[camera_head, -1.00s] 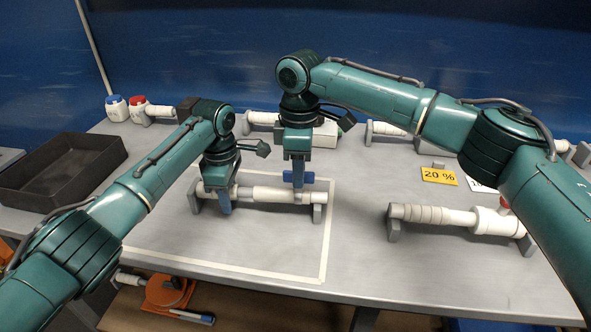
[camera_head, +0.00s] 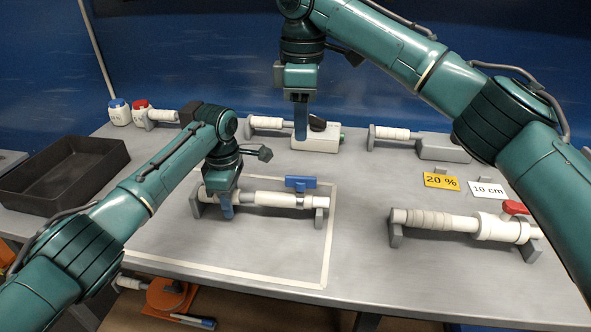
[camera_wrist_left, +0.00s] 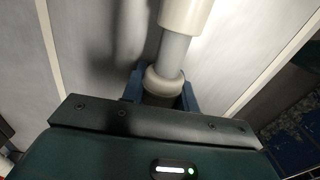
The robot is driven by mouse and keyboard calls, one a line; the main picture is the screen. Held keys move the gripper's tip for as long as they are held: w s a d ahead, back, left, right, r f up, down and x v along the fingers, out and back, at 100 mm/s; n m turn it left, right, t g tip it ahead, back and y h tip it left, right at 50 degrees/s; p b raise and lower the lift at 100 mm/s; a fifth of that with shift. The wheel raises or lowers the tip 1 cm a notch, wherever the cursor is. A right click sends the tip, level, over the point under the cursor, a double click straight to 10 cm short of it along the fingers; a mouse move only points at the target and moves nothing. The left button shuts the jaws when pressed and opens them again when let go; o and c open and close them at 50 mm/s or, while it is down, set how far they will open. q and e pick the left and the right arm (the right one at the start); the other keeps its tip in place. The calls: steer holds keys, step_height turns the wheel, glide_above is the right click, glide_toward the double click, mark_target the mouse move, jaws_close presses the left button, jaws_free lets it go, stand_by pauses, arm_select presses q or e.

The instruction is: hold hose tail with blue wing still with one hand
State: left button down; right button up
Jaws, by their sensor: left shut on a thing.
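The white hose tail with the blue wing (camera_head: 275,199) lies level on two grey supports inside the pale taped outline on the table. Its blue wing (camera_head: 300,183) sits on top, near the right end. My left gripper (camera_head: 226,205) is shut on the left part of the hose tail. In the left wrist view, the blue fingers (camera_wrist_left: 162,88) stand on both sides of a collar of the tube; the grasp is partly hidden by the gripper body. My right gripper (camera_head: 300,122) is raised above the table behind the hose tail, away from the wing. Its finger opening cannot be made out.
A similar hose tail with a red wing (camera_head: 515,207) rests on supports at the right. Cards reading 20 % (camera_head: 441,181) and 10 cm (camera_head: 487,189) stand behind it. A dark tray (camera_head: 62,205) is at the left. White fittings and two small bottles line the back.

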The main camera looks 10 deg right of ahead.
arm_select(q)
steer(key=c, duration=1)
jaws_free()
step_height(320, 180, up, 12)
steer(key=shift+s, duration=0.1)
